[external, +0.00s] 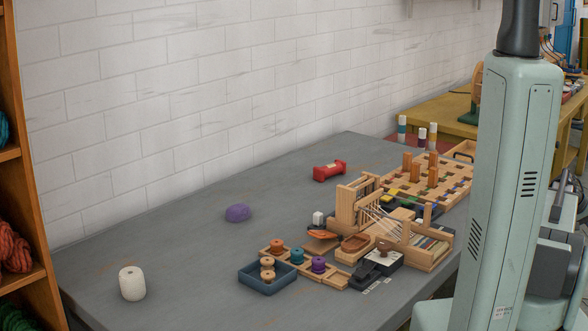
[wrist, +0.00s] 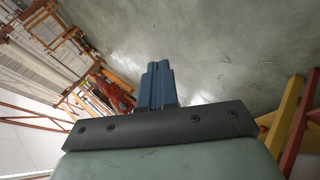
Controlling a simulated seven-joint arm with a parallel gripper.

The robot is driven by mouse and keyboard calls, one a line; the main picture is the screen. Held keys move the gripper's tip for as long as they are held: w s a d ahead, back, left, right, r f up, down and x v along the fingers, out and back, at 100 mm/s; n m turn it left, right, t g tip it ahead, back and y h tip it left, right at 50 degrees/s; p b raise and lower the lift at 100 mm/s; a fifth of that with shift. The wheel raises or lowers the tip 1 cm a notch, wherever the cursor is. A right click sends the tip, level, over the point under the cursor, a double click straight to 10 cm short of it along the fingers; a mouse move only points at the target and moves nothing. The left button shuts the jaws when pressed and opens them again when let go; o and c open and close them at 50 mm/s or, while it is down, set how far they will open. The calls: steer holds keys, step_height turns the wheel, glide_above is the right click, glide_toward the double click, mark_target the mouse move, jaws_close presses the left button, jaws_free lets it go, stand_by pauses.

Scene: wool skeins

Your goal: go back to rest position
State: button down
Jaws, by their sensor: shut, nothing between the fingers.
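My gripper (wrist: 157,68) shows in the wrist view as two blue fingers pressed together, with nothing between them. It points out over a grey floor (wrist: 220,50), away from the table. In the external view the gripper is out of the picture; only a pale green part of my arm (external: 508,190) stands at the right, in front of the table's right side.
A blue tray (external: 268,281) and a wooden loom (external: 365,205) stand on the right half. The table's left half is mostly clear.

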steer(key=s+a+f+g, duration=0.25)
steer(key=s+f, duration=0.25)
steer(key=s, duration=0.4)
steer(key=s+a+f+n+y, duration=0.2)
steer(key=a+f, duration=0.8)
steer(key=a, duration=0.3)
steer(key=s+a+f+n+y, duration=0.1)
steer(key=a+f+n+y, duration=0.15)
steer(key=a+f, duration=0.85)
steer(key=s+a+f+n+g+y, duration=0.1)
steer(key=s+a+f+y, duration=0.1)
steer(key=s+a, duration=0.6)
steer(key=s+a+f+n+g+y, duration=0.1)
steer(key=s+a+f, duration=0.4)
steer(key=a, duration=1.1)
steer(key=s+g+y, duration=0.1)
steer(key=s, duration=0.2)
steer(key=shift+f, duration=0.25)
steer(key=shift+y, duration=0.25)
